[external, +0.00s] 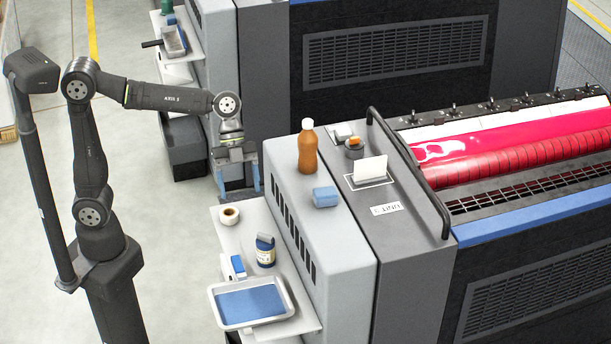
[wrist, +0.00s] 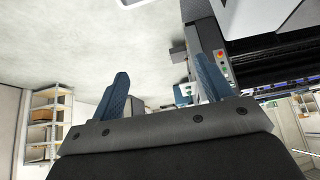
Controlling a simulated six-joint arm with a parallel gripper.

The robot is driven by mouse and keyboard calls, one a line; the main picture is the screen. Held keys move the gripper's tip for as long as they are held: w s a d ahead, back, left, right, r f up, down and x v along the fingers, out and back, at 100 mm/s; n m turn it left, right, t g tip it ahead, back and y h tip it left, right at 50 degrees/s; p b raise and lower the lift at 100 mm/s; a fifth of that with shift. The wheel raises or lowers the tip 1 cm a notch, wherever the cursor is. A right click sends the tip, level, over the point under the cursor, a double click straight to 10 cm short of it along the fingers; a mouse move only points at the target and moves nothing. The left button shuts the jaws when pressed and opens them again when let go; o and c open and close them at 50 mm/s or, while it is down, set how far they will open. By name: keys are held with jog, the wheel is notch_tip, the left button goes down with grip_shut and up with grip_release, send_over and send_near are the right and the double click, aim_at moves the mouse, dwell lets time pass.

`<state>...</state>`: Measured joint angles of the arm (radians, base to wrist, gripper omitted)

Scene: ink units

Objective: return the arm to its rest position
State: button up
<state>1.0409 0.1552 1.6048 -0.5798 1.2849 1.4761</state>
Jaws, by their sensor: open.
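My gripper (external: 236,182) hangs from my bent arm in the external view, its blue fingers pointing down. It is to the left of the light grey press housing and above the rear end of the side shelf. The fingers are apart with nothing between them. In the wrist view the two blue fingers of my gripper (wrist: 165,92) also stand wide apart and empty, with pale floor beyond them.
An orange-brown bottle (external: 308,150) and a blue block (external: 325,197) stand on the housing. Open floor lies between my base and the shelf.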

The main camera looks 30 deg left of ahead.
notch_tip(320, 180, up, 7)
jog(key=w+d+r+n, duration=0.1)
jog(key=w+d, duration=0.1)
jog(key=d, duration=0.3)
jog(key=w+d+r+n+t+h, duration=0.1)
jog(key=w+d, duration=0.2)
jog(key=d, duration=0.3)
jog(key=shift+w+d+n, duration=0.25)
jog(key=shift+n, duration=0.05)
